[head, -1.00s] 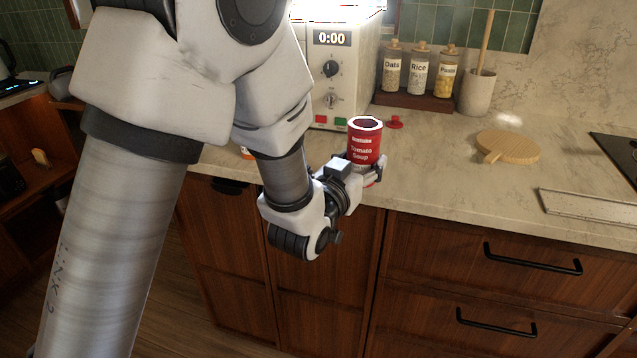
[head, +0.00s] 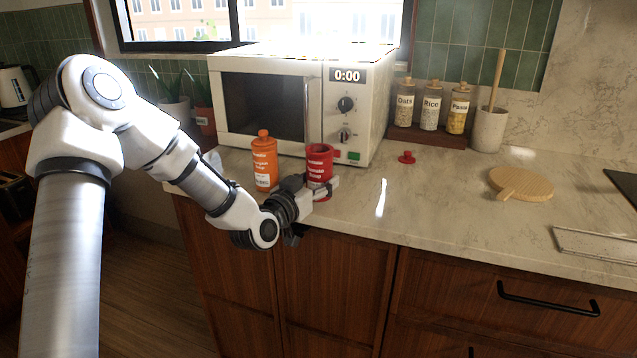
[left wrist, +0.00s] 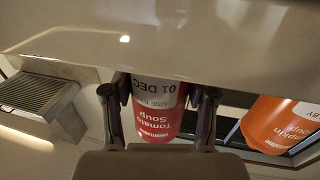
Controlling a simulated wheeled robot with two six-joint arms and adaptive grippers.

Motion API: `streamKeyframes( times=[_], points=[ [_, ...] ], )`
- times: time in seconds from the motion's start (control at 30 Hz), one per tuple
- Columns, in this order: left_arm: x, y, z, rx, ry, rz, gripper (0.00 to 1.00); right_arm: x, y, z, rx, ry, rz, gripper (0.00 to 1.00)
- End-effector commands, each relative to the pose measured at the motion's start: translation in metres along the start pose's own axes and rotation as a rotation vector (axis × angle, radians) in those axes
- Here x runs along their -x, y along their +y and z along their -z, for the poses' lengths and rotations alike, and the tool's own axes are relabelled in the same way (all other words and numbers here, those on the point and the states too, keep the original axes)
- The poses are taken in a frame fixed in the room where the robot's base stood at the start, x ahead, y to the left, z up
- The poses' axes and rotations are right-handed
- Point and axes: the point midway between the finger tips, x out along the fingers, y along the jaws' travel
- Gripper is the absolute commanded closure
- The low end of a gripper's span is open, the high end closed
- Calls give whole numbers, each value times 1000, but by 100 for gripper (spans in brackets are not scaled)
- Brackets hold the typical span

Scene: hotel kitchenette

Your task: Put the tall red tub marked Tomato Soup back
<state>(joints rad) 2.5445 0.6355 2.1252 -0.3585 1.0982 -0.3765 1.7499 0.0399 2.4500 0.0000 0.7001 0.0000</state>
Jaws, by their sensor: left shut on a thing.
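The tall red tub marked Tomato Soup (head: 319,158) is near the front of the counter, before the microwave's right half. Its top looks open and dark inside. My left gripper (head: 322,190) is shut around its lower part. In the left wrist view the tub (left wrist: 155,122) appears upside down between the two fingers (left wrist: 158,100), with its label showing "USE BY 01 DEC". I cannot tell whether its base touches the counter. A small red lid-like piece (head: 407,157) lies on the counter to the right. My right gripper is not in view.
An orange capped bottle (head: 264,165) stands just left of the tub; it also shows in the left wrist view (left wrist: 272,125). Behind is the microwave (head: 262,105). Labelled jars (head: 431,112), a crock (head: 489,130) and a round board (head: 522,182) are right. The counter's front middle (head: 420,210) is clear.

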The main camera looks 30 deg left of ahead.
Motion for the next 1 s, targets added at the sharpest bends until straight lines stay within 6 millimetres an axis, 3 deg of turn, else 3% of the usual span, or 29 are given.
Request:
streamKeyframes(
  times=[0.37,0.4,0.47,0.87,1.0],
  points=[
    [0,0,-10,1,2,0,89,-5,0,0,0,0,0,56],
    [0,0,-10,1,2,0,39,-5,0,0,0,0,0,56],
    [0,0,-9,1,2,0,18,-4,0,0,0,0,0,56],
    [0,0,-1,1,3,0,18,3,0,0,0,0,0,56],
    [24,0,-5,8,1,1,18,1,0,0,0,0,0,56]
  ],
)
